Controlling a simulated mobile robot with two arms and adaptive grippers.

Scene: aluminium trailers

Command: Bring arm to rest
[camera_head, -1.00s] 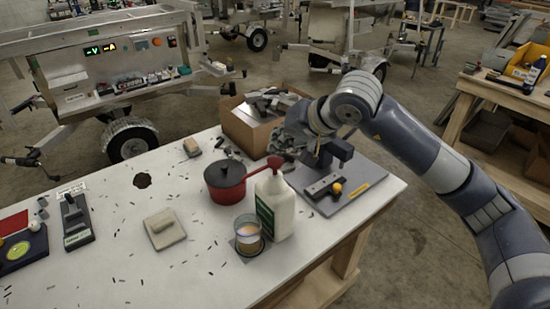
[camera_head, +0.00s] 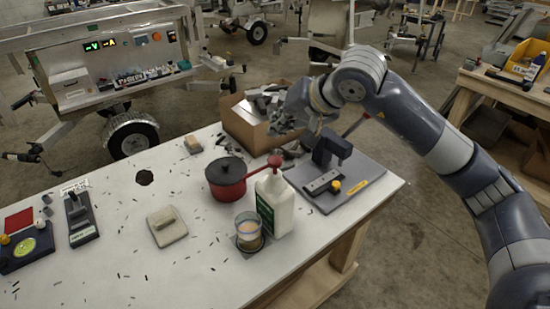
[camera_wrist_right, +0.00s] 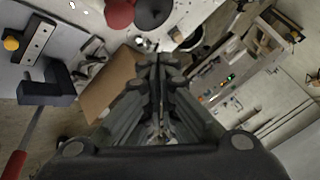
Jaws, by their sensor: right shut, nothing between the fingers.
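My right arm reaches in from the right in the head view, its wrist bent down beside the cardboard box (camera_head: 240,126). The right gripper (camera_head: 277,119) is partly lost against the grey parts there. In the right wrist view my right gripper (camera_wrist_right: 156,62) is shut, its dark fingers together with nothing between them. The box (camera_wrist_right: 110,82) shows just left of the fingers. My left gripper is not in view.
A black clamp fixture (camera_head: 328,149) stands on a grey plate (camera_head: 363,168) close to the gripper. A red pot (camera_head: 227,182), white bottle (camera_head: 280,207) and glass (camera_head: 248,231) stand on the white table (camera_head: 190,264). A trailer (camera_head: 100,50) stands behind.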

